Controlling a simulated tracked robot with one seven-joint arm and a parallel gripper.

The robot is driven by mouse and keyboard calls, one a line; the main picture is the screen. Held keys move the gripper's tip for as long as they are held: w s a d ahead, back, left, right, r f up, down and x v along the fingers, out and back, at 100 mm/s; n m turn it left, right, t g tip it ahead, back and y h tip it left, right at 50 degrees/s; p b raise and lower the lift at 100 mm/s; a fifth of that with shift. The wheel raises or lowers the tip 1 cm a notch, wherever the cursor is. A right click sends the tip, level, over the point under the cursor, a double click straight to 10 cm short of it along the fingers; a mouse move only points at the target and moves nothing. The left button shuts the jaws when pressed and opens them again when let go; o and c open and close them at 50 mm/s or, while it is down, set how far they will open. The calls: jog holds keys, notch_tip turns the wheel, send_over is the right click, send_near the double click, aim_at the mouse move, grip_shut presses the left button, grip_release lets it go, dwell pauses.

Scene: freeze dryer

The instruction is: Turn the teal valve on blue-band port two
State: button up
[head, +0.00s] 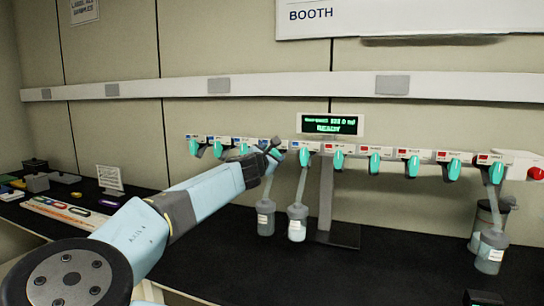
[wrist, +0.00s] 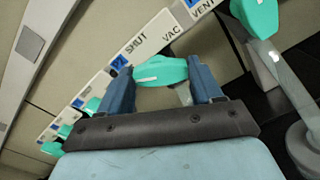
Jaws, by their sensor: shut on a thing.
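My gripper (wrist: 163,82) is shut on a teal valve (wrist: 160,71) in the wrist view, with one finger at each end of its handle. The handle lies across the picture, with a white line on it. The port's label (wrist: 150,38) beside it has a blue square and reads SHUT and VAC.
More blue-marked valves (head: 218,149) are to the left, red-marked ones (head: 374,162) to the right. Flasks (head: 297,224) (head: 265,218) hang below my gripper; another (head: 491,252) hangs far right. A display (head: 330,125) reads READY.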

jog(key=shift+c, duration=0.9)
jog(key=m, duration=0.5)
jog(key=shift+d+f+m, duration=0.1)
jog(key=shift+f+m, duration=0.1)
jog(key=shift+m, duration=0.2)
jog(key=m, duration=0.5)
jog(key=shift+f+m, duration=0.25)
jog(key=shift+m, duration=0.15)
jog(key=o, duration=1.1)
jog(key=shift+r, duration=0.1)
jog(key=shift+c, duration=0.2)
